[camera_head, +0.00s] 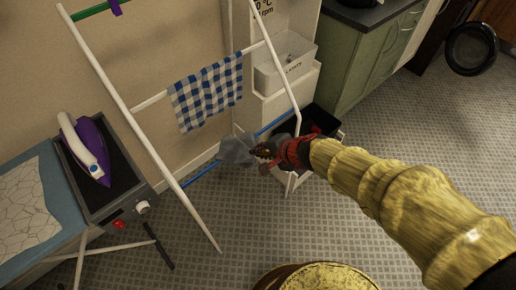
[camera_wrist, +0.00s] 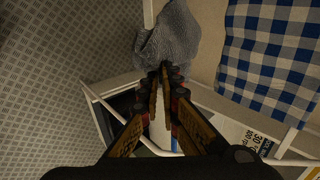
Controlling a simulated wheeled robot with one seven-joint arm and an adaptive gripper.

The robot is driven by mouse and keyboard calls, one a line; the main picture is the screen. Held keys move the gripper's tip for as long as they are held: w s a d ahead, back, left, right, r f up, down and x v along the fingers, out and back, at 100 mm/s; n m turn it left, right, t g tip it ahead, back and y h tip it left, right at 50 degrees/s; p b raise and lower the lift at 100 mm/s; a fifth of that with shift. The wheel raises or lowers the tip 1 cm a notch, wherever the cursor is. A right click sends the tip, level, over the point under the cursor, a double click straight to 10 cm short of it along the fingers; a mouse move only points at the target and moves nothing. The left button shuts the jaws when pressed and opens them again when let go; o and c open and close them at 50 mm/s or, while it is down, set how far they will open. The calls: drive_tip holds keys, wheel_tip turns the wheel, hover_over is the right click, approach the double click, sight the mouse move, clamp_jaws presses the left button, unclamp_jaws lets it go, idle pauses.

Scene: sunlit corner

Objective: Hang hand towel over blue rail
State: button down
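The hand towel (camera_head: 236,151) is grey and bunched, in front of the middle of the blue rail (camera_head: 203,176), low on a white drying rack. It hides part of the rail; I cannot tell whether it rests on it. My gripper (camera_head: 262,152) is at the towel's right side. In the wrist view, the towel (camera_wrist: 170,38) lies at the fingertips of my gripper (camera_wrist: 165,72). The fingers are close together and appear closed on its edge, though the contact is partly hidden.
A blue-and-white checked cloth (camera_head: 208,92) hangs on the rack's white rail above. A dark open drawer (camera_head: 318,122) is behind my gripper. A gold round object (camera_head: 318,277) is at the bottom.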

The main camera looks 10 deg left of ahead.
wheel_tip(320, 180, down, 8)
drive_tip(key=t+y, duration=0.1)
idle(0.7)
drive_tip(key=shift+d, duration=0.1)
drive_tip(key=c, duration=2)
unclamp_jaws()
drive_tip(key=shift+c, duration=0.2)
drive_tip(key=o, duration=0.4)
drive_tip(key=shift+o, duration=1.3)
